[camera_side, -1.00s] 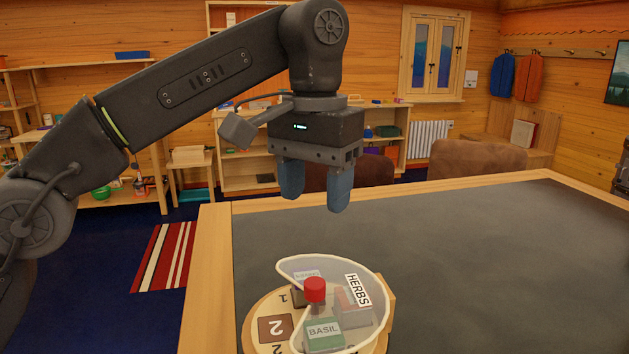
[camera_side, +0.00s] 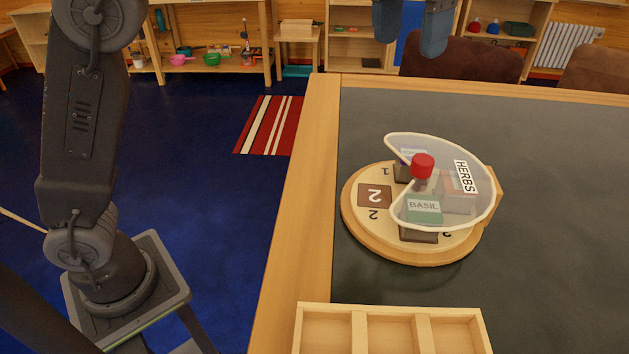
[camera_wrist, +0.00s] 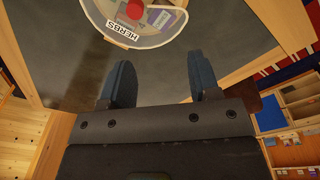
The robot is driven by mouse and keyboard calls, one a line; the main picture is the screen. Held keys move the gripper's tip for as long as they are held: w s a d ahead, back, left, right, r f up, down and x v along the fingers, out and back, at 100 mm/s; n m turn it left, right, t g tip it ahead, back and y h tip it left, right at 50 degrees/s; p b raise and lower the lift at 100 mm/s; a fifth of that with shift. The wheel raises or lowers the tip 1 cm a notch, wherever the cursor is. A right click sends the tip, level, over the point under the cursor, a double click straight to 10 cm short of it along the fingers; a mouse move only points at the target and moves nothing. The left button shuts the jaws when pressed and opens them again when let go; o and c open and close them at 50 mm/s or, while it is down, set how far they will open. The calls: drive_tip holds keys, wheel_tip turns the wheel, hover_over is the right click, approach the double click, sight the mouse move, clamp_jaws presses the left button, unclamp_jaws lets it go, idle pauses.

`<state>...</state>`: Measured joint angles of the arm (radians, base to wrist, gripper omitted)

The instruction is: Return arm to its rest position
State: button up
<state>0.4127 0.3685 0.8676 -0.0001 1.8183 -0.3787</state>
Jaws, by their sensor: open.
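My gripper (camera_side: 411,28) shows at the top edge of the side view, with only its blue fingertips in frame. In the wrist view my gripper (camera_wrist: 163,80) has its two fingers well apart with nothing between them. It is high above and behind the round wooden turntable (camera_side: 357,232). A clear cover (camera_side: 400,146) labelled HERBS, with a red knob (camera_side: 423,166), sits over part of the turntable. Under it are a green BASIL block (camera_side: 424,210) and other blocks partly seen through the cover. The cover also shows in the wrist view (camera_wrist: 108,20).
A wooden tray with compartments (camera_side: 360,309) lies at the front of the dark table top (camera_side: 560,230). The table's wooden rim (camera_side: 300,200) runs along its left side. Brown chair backs (camera_side: 465,58) stand behind the table. The table right of the turntable is clear.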

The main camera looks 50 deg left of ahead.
drive_tip(key=s+a+f+t, duration=0.2)
drive_tip(key=s+a+f, duration=0.2)
drive_tip(key=s+a, duration=0.5)
drive_tip(key=s+a+f+t, duration=0.1)
drive_tip(key=s+a+f, duration=0.3)
drive_tip(key=s+f, duration=0.1)
drive_tip(key=s+a+f+t, duration=0.1)
drive_tip(key=s+a+f, duration=0.3)
drive_tip(key=f, duration=0.4)
drive_tip(key=shift+s+a+f+t, duration=0.3)
drive_tip(key=shift+s, duration=0.1)
